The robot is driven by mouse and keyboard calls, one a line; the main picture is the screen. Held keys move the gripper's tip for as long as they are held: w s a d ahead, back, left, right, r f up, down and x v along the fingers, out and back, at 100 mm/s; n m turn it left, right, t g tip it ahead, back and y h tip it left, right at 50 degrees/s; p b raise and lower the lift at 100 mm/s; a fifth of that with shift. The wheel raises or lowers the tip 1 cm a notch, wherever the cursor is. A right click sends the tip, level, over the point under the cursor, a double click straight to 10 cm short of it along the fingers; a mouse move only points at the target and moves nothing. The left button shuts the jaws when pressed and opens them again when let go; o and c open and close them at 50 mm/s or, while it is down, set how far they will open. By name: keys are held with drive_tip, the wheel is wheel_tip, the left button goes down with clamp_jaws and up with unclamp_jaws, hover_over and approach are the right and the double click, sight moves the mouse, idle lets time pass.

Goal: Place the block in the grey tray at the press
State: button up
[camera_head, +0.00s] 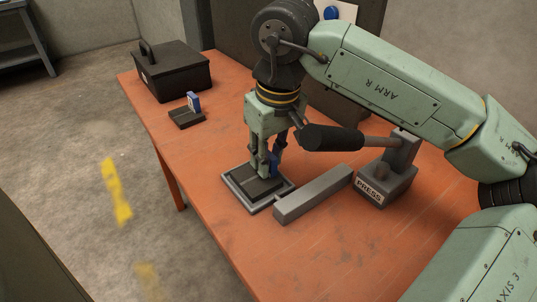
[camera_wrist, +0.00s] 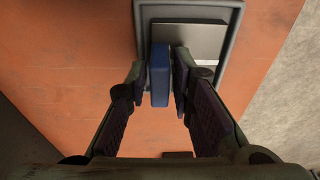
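The blue block (camera_head: 274,161) stands upright between the fingers of my gripper (camera_head: 267,166). In the wrist view the block (camera_wrist: 159,75) lies between the two finger pads of my gripper (camera_wrist: 161,84), with a narrow gap showing at the right pad. The fingers look slightly open around it. The grey tray (camera_head: 236,187) lies below, with a dark inner floor; in the wrist view its rim (camera_wrist: 234,35) is behind the fingers. The block is over the tray or in it; its lower end is hidden, so contact is unclear. The press (camera_head: 385,186) stands to the right.
A grey bar (camera_head: 312,195) lies between the tray and the press. A small dark tray (camera_head: 187,117) with a blue-and-white piece (camera_head: 193,102) stands at the left, near a black toolbox (camera_head: 172,72). The orange table (camera_head: 340,250) is clear in front.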

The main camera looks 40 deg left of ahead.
drive_tip(key=shift+o, duration=1)
wheel_tip(320, 180, up, 12)
drive_tip(key=d+p, duration=0.1)
drive_tip(key=shift+s+d, duration=0.3)
drive_tip(key=shift+d, duration=0.05)
